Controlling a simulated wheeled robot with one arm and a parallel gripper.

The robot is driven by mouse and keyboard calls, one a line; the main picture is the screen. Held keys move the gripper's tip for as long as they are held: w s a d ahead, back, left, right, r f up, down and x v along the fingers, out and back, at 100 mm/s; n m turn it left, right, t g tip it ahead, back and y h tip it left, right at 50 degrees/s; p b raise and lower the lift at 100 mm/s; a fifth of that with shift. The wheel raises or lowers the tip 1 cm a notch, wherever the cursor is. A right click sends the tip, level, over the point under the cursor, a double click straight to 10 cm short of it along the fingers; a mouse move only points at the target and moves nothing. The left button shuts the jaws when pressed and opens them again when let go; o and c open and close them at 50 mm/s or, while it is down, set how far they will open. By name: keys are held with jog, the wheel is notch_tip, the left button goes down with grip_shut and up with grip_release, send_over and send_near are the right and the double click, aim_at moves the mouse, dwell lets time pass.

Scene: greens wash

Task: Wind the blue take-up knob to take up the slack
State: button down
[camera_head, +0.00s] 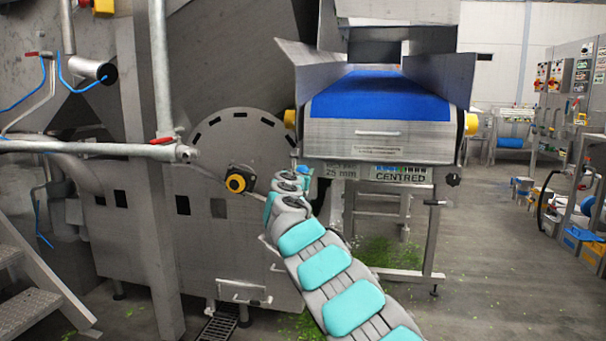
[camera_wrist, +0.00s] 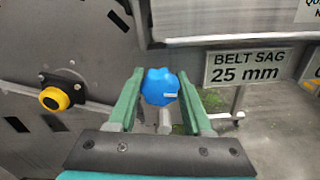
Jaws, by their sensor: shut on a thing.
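The blue take-up knob (camera_wrist: 159,84) is lobed, with a small white mark on its face, and sits in the middle of the wrist view. My gripper (camera_wrist: 161,76) has its two green fingers on either side of the knob and is shut on it. A pale shaft shows below the knob. A sign (camera_wrist: 246,66) right of it reads "BELT SAG 25 mm".
A yellow-and-black button (camera_head: 237,180) is on the steel housing left of my gripper. A sign (camera_head: 402,173) reading "CENTRED" hangs under the belt's end. A black knob (camera_head: 453,180) is at the right. Green scraps lie on the floor.

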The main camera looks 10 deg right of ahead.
jog(key=m+b, duration=0.2)
jog(key=m, duration=0.4)
jog(key=shift+f+b, duration=0.15)
jog(key=shift+b, duration=0.2)
jog(key=m+b, duration=0.2)
jog(key=m, duration=0.3)
jog(key=shift+f, duration=0.1)
jog(key=m+b, duration=0.1)
jog(key=m, duration=0.1)
jog(key=shift+m+b, duration=0.35)
jog(key=shift+m, duration=0.05)
jog(key=m+b, duration=0.1)
jog(key=m, duration=0.2)
jog(key=shift+m+b, duration=0.3)
jog(key=shift+b, duration=0.05)
jog(key=m+b, duration=0.1)
jog(key=m, duration=0.2)
jog(key=shift+m, duration=2.7)
